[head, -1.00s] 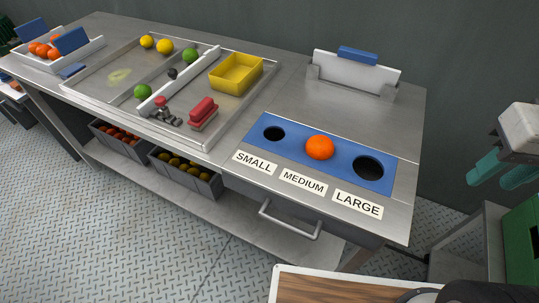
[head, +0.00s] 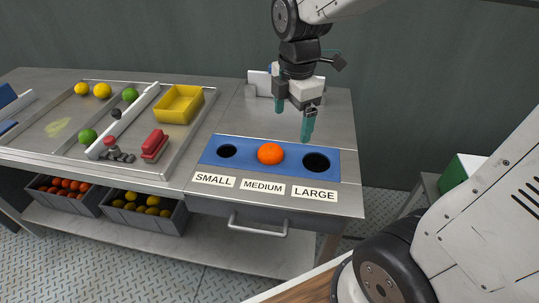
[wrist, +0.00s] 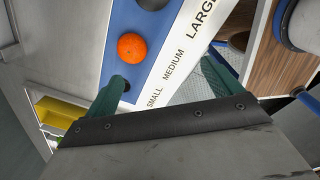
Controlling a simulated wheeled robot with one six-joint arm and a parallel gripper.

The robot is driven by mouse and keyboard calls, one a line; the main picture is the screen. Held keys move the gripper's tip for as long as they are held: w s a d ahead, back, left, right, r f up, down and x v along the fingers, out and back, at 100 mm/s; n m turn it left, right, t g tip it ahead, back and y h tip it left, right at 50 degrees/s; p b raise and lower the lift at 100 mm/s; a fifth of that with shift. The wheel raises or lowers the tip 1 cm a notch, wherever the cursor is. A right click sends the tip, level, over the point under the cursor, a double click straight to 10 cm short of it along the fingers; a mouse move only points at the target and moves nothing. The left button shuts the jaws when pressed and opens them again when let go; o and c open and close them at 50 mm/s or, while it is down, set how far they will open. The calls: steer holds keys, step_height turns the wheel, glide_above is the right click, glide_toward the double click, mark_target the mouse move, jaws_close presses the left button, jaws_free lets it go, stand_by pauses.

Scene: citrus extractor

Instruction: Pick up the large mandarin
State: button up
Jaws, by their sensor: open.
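An orange mandarin (head: 270,153) sits at the middle hole of the blue sizing plate (head: 240,142), above the MEDIUM label. The SMALL and LARGE holes on either side are empty. My gripper (head: 293,122) is open, with its two green fingers apart and nothing between them. In the head view it hangs above the back of the plate, behind and a little right of the mandarin. In the wrist view the mandarin (wrist: 132,47) lies beyond the green fingers, clear of them.
A white stand (head: 258,82) is behind my gripper. Crates of fruit (head: 141,210) sit on the lower shelf. A drawer handle (head: 258,230) juts from the front.

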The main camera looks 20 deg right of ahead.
mark_target(270, 147)
steer(key=w+f+n, duration=0.2)
steer(key=n, duration=0.1)
steer(key=w+a+f+n, duration=0.1)
steer(key=w+f+n, duration=0.1)
steer(key=w+n, duration=0.1)
steer(key=w+f+n, duration=0.2)
steer(key=f+n, duration=0.1)
steer(key=shift+w+a+f+n, duration=0.1)
steer(key=shift+w+a+n, duration=0.15)
steer(key=shift+n, duration=0.45)
steer(key=f, duration=0.8)
steer(key=shift+w, duration=0.2)
steer(key=c, duration=1.3)
steer(key=shift+o, duration=0.2)
